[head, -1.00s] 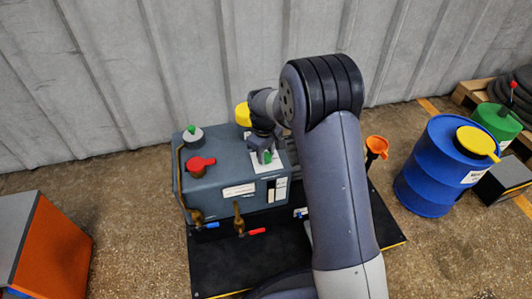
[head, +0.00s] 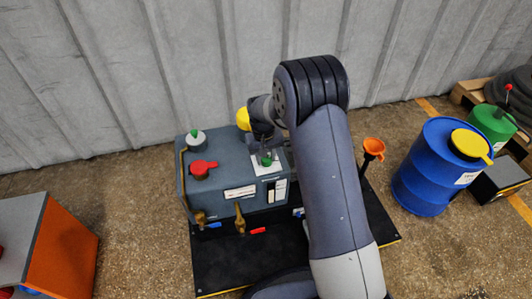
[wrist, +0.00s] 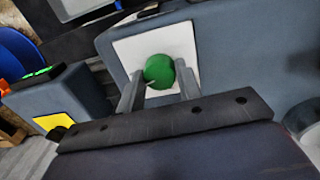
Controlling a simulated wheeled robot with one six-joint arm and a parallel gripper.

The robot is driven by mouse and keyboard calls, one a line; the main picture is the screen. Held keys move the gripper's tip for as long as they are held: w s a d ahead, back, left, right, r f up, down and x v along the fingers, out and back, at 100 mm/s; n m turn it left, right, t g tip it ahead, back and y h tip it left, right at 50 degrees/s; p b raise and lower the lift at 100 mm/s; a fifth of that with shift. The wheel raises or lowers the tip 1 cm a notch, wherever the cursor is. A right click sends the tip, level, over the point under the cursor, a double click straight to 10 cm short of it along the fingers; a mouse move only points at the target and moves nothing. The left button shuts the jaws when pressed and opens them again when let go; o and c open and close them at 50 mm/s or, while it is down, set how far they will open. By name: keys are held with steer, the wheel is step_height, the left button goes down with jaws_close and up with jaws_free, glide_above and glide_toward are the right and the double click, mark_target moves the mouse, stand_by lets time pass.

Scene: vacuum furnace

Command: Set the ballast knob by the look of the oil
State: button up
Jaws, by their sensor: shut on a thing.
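The green ballast knob (head: 267,161) sits on a white square plate (head: 258,168) on top of the grey-blue pump box (head: 215,180). In the wrist view the green knob (wrist: 159,71) is round, with a small pale pointer mark. My gripper (wrist: 160,85) has one finger on each side of the knob and is shut on it. In the head view my gripper (head: 264,142) is just behind the knob, partly hidden by my arm. A small pale sight window (head: 271,193) is on the pump's front; its oil is too small to judge.
A red knob (head: 202,169) and a green-topped cap (head: 196,137) are on the pump's left. Brass taps with blue and red handles (head: 258,231) are at its front. An orange funnel (head: 374,147) and a blue drum (head: 430,165) stand at right. An orange cabinet (head: 62,250) is at left.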

mark_target(264, 159)
steer(key=shift+m+p, duration=0.45)
steer(key=shift+m, duration=0.65)
steer(key=o, duration=1)
steer(key=shift+c, duration=0.2)
steer(key=shift+r, duration=0.15)
step_height(264, 159, up, 11)
steer(key=p, duration=0.3)
steer(key=shift+a+f, duration=0.2)
steer(key=shift+a, duration=0.15)
